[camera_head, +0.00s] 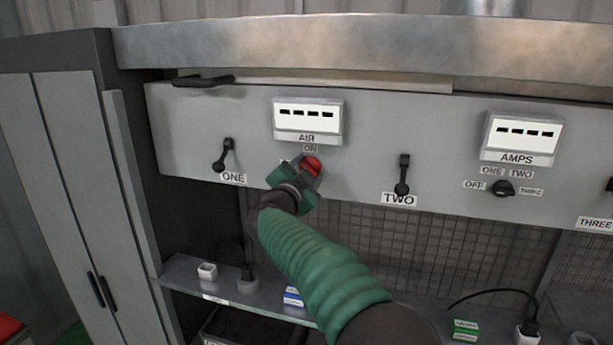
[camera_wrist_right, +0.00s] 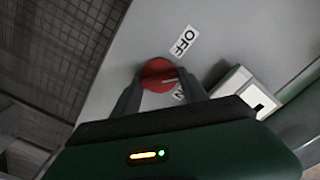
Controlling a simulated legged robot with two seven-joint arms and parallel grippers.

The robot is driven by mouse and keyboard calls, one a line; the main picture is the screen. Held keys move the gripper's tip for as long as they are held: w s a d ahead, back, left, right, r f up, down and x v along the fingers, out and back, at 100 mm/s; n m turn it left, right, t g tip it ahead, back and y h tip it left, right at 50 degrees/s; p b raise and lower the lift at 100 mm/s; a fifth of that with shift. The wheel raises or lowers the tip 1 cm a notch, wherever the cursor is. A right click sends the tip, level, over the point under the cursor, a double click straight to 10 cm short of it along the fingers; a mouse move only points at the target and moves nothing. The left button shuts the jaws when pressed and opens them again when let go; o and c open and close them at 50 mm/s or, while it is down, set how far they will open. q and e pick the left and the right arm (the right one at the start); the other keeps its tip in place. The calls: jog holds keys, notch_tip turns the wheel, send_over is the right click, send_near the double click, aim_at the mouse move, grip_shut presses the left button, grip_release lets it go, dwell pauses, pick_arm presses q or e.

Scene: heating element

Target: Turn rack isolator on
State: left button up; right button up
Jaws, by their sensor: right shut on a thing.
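The red round isolator knob (camera_head: 313,164) sits on the grey panel below the AIR display, under a small ON label (camera_head: 310,148). My right gripper (camera_head: 303,173) is at the knob and shut on it. In the right wrist view the red knob (camera_wrist_right: 158,74) shows between the two fingers (camera_wrist_right: 160,90). An OFF label (camera_wrist_right: 185,40) lies beyond the knob, and another label (camera_wrist_right: 179,93), partly hidden, lies near the right finger. A pale line on the knob points to the right in that view. My left gripper is not in view.
Black lever switches ONE (camera_head: 223,156) and TWO (camera_head: 402,176) flank the knob. An AMPS display (camera_head: 517,138) with a small black selector (camera_head: 503,187) is to the right. Below is a shelf (camera_head: 235,294) with plugs and small boxes. A grey cabinet (camera_head: 75,170) stands left.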

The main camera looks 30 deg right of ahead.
jog(key=shift+f+m+b, duration=0.2)
jog(key=shift+m+b, duration=0.6)
jog(key=shift+m, duration=0.75)
jog(key=shift+f+m+b, duration=0.15)
jog(key=shift+m+b, duration=0.65)
jog(key=shift+m, duration=0.8)
jog(key=shift+f+m+b, duration=0.2)
jog(key=shift+m+b, duration=0.6)
jog(key=shift+m, duration=0.75)
jog(key=o, duration=1.4)
jog(key=shift+s+r, duration=0.1)
jog(key=shift+r, duration=0.15)
